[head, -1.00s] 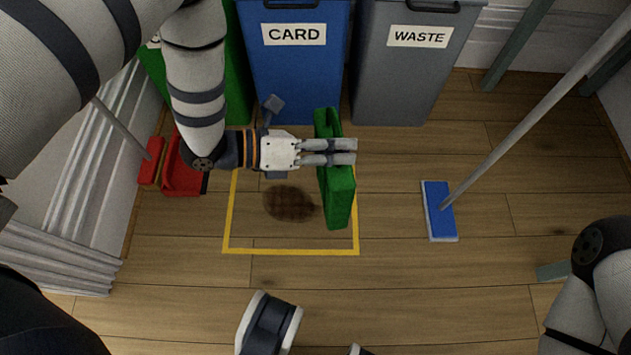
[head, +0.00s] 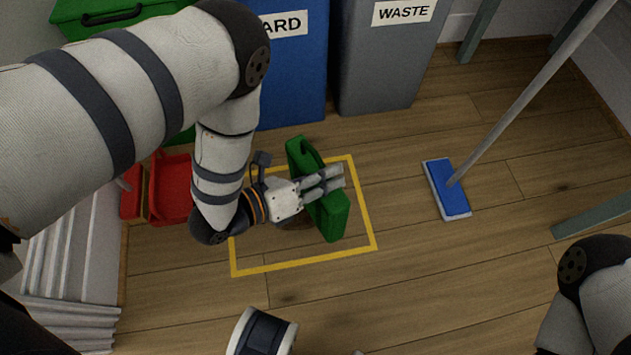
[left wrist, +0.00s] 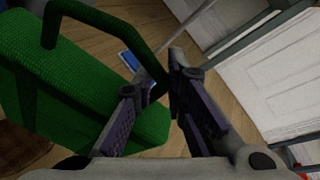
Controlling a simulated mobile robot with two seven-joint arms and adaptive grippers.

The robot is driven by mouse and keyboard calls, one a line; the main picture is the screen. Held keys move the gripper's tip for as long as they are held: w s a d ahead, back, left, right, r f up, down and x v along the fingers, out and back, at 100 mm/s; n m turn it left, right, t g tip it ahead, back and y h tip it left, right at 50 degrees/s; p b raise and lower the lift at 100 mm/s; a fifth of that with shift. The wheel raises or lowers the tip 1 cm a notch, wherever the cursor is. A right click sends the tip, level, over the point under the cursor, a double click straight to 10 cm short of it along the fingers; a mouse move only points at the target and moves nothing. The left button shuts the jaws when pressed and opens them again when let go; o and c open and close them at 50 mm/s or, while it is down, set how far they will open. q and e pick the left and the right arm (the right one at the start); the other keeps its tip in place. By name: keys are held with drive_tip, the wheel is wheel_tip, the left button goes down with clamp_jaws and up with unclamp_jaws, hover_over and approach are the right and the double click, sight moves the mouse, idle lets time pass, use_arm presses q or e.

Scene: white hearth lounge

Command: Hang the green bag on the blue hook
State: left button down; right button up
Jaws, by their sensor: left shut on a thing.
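The green bag (head: 333,217) hangs from my left gripper (head: 330,180), above the yellow-outlined patch of floor in the head view. In the left wrist view, the bag's green body (left wrist: 70,75) fills the left side, and its handle loop runs to the fingertips of my left gripper (left wrist: 158,82). The fingers are shut on the handle. I see no blue hook in either view. My right gripper is out of view; only part of my right arm shows at the lower right.
A blue CARD bin (head: 293,85), a grey WASTE bin (head: 385,70) and a green bin (head: 80,28) stand at the back. A red dustpan (head: 172,188) lies left. A blue mop head (head: 447,190) is at right. A yellow floor outline (head: 300,264) surrounds a partly hidden dark patch.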

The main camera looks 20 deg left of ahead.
use_arm(q)
drive_tip(key=w+a+f+b, duration=0.5)
drive_tip(key=w+f+b, duration=0.5)
drive_tip(key=w+f, duration=0.2)
drive_tip(key=shift+w+f+y, duration=0.3)
drive_tip(key=shift+w+f, duration=0.05)
drive_tip(key=shift+f, duration=0.1)
drive_tip(key=c, duration=2)
unclamp_jaws()
drive_tip(key=shift+f, duration=0.2)
drive_tip(key=shift+c, duration=0.2)
drive_tip(key=o, duration=0.4)
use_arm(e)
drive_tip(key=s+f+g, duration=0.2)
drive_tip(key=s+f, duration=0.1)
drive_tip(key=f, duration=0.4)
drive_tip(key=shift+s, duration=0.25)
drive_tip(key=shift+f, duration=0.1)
